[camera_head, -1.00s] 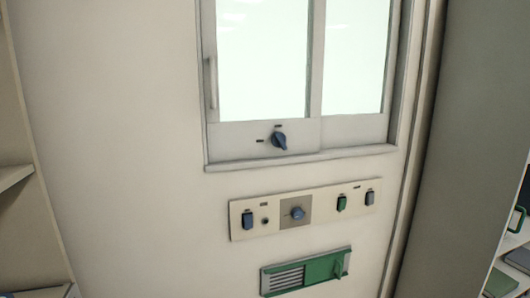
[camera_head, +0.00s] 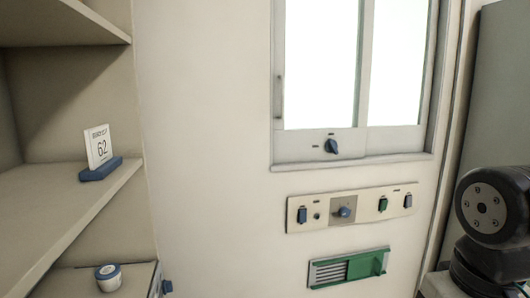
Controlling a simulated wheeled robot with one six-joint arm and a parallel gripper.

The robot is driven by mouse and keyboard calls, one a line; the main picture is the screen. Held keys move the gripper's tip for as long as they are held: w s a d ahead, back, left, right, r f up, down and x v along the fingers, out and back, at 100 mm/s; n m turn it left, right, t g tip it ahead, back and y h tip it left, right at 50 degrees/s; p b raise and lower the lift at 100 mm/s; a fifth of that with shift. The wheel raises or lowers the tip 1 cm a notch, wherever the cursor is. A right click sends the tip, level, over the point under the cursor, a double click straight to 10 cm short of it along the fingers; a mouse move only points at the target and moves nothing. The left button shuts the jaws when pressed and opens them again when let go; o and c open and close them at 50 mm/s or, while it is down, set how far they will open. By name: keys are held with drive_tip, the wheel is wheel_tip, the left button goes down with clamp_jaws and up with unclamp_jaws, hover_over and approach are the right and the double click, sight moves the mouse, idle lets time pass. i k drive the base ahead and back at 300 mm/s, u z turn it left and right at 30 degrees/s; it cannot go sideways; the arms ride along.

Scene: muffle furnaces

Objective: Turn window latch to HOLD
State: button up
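My gripper is not in view. Only a dark, rounded part of my arm (camera_head: 490,215) shows at the right edge, to the right of the window and panel.
At left, shelves (camera_head: 60,215) hold a card numbered 62 (camera_head: 99,148) and a small jar (camera_head: 108,277).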

sight(331, 146)
drive_tip(key=u, duration=0.2)
drive_tip(key=i, duration=1)
